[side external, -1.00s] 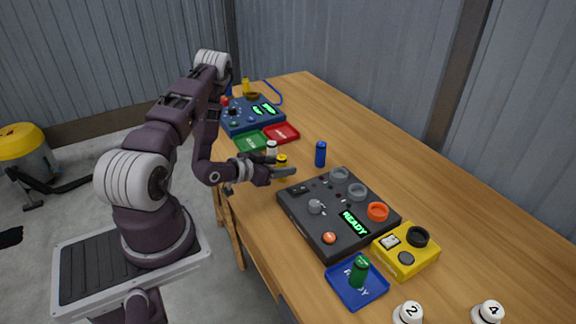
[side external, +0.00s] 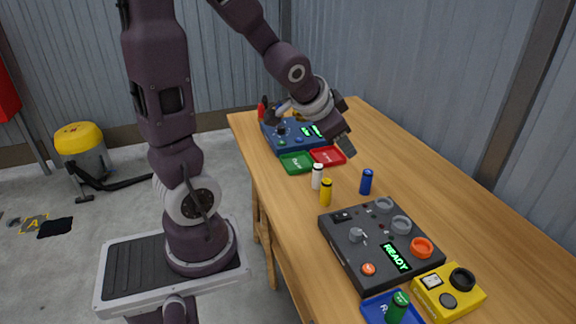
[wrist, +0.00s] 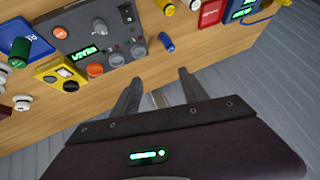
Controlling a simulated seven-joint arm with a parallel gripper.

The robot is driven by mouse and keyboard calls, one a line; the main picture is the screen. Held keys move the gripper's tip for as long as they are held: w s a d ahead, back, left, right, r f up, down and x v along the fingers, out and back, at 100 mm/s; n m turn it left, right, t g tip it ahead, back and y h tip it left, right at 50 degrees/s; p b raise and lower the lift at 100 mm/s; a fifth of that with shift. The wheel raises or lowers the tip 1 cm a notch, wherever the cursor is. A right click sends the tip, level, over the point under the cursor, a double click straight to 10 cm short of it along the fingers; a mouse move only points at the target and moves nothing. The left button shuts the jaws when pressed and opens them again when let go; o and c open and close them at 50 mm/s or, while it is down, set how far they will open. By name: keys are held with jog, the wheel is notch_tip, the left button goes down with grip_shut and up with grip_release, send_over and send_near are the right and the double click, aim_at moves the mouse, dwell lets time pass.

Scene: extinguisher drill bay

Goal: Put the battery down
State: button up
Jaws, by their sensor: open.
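Several upright batteries stand on the wooden table. The yellow battery (side external: 326,192) is beside the white battery (side external: 317,176), and the blue battery (side external: 366,182) stands to their right. A green battery (side external: 397,307) is in the blue tray (side external: 376,309) at the front. My gripper (wrist: 158,90) is open, with nothing between its fingers in the wrist view. In the side view it is raised above the table, apart from the batteries. The blue battery (wrist: 166,42) shows beyond the fingertips in the wrist view.
A black console (side external: 355,270) reading READY and a yellow box (side external: 447,292) stand in front of the batteries. Green (side external: 297,163) and red (side external: 327,156) trays and a blue console (side external: 290,134) lie behind. The table's right side is clear.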

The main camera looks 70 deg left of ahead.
jog(key=s+d+r+h, duration=0.1)
jog(key=s+d+r, duration=0.2)
jog(key=s+d, duration=0.4)
jog(key=s+d+r+g+h, duration=0.1)
jog(key=s+d+r+h, duration=0.1)
jog(key=s+d, duration=0.5)
jog(key=s+r, duration=0.1)
jog(key=s, duration=0.2)
jog(key=shift+d+g, duration=0.2)
jog(key=shift+g, duration=0.1)
